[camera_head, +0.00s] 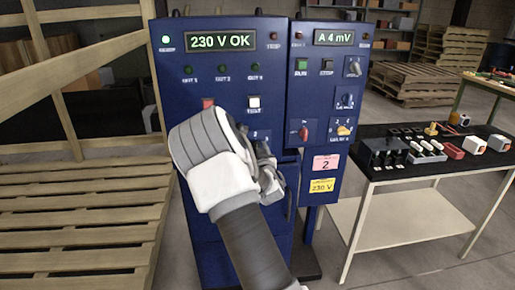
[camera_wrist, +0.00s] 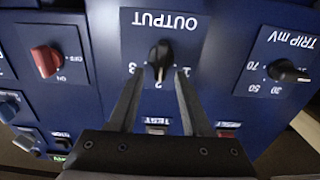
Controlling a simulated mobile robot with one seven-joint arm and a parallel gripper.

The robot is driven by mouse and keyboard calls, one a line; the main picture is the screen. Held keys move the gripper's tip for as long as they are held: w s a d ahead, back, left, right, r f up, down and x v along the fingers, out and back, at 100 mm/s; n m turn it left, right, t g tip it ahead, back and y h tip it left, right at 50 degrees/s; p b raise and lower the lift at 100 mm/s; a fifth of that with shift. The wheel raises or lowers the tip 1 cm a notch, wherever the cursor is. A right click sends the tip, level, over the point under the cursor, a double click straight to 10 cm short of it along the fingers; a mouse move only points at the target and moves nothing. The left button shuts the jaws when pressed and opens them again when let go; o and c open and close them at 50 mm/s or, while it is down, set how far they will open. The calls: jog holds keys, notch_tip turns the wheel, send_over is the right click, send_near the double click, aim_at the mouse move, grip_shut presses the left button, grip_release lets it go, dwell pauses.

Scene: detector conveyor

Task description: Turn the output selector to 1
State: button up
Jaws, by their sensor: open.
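The output selector (camera_wrist: 160,56) is a black knob on a blue panel under the label OUTPUT, which shows upside down in the wrist view. Numbers sit around its lower side: 3 at left, 2 at the bottom, 1 at right. Its narrow end appears to point down towards 2. My gripper (camera_wrist: 158,78) is open, one finger on each side of the knob, with gaps visible beside it. Contact cannot be told. In the head view my gripper (camera_head: 268,176) is at the left cabinet and hides the selector.
In the wrist view a red knob (camera_wrist: 46,60) is at left and the TRIP mV knob (camera_wrist: 287,71) at right. In the head view the display (camera_head: 220,41) reads 230 V OK. A black-topped table (camera_head: 385,180) with small parts stands at right, a wooden rack (camera_head: 80,215) at left.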

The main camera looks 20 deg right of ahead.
grip_shut()
jog(key=shift+n+b, duration=0.3)
jog(key=shift+b, duration=0.1)
jog(key=shift+w+a+f+n+b, duration=0.1)
jog(key=shift+a+f+n+b, duration=0.1)
jog(key=shift+n+b, duration=0.8)
jog(key=n+b, duration=0.3)
jog(key=shift+a+f, duration=0.1)
jog(key=shift+a, duration=0.15)
jog(key=shift+w+a+f+n+b, duration=0.1)
jog(key=shift+a+n+b, duration=0.05)
jog(key=shift+n+b, duration=1.3)
jog(key=shift+w+a+f+n+b, duration=0.15)
jog(key=shift+n+b, duration=0.9)
jog(key=shift+n, duration=0.7)
jog(key=shift+s+r, duration=0.1)
